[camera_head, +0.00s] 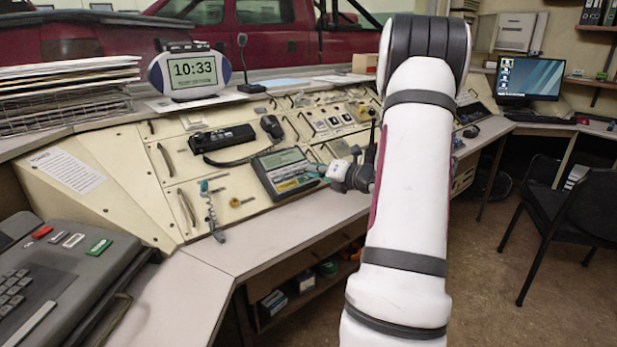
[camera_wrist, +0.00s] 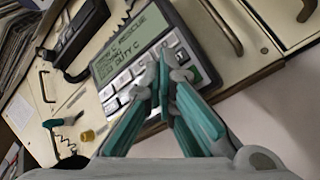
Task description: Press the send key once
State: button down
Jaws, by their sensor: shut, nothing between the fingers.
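A dark grey keypad unit (camera_head: 279,165) with a lit screen and rows of pale keys lies on the sloping console panel. It also shows in the wrist view (camera_wrist: 140,40), where its screen text is partly readable, including "RESCUE" and "DUTY C". A green key (camera_wrist: 195,75) is at the right end of its keys; I cannot read any label. My gripper (camera_head: 320,168) is at the right edge of the unit. In the wrist view my shut, empty teal fingers (camera_wrist: 164,62) reach over the keys, left of the green key, and hide some. I cannot tell whether they touch.
A radio with a handset (camera_head: 225,138) sits behind the unit. A coiled-cord tool (camera_head: 211,210) lies to its left. A clock (camera_head: 190,74) and a desk microphone (camera_head: 247,65) stand on the ledge behind. A chair (camera_head: 575,205) stands at right.

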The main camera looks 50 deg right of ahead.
jog(key=shift+s+r+p, duration=0.3)
jog(key=shift+r, duration=0.15)
jog(key=shift+r, duration=0.1)
jog(key=s+r+p, duration=0.1)
jog(key=r+p, duration=0.1)
jog(key=s+r+p, duration=0.1)
jog(key=r, duration=0.1)
jog(key=shift+s+a+p, duration=0.3)
jog(key=shift+a+p, duration=0.05)
jog(key=shift+a, duration=0.05)
dwell(0.7)
